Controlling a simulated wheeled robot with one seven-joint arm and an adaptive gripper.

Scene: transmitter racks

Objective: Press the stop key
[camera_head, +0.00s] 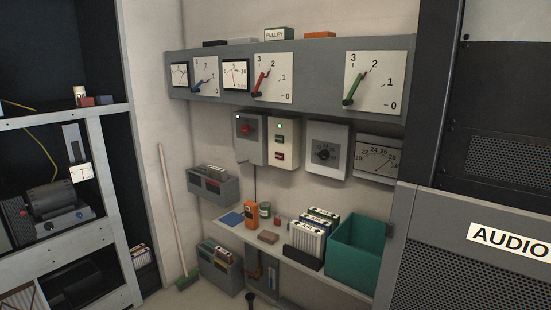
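A cream control box (289,146) is mounted on the back wall, below the long grey meter panel. It has a small lit green lamp (280,125) at the top and two small dark red keys, an upper key (279,140) and a lower key (279,155). Their lettering is too small to read, so I cannot tell which is the stop key. My gripper does not show in this view, and nothing covers the front of the box.
A grey switch box (250,147) with a red knob adjoins on the left; a rotary switch box (327,149) is on the right. Below, a shelf (232,230) holds cans, books and a green bin (354,256). A dark rack (475,235) stands right, a broom (172,205) left.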

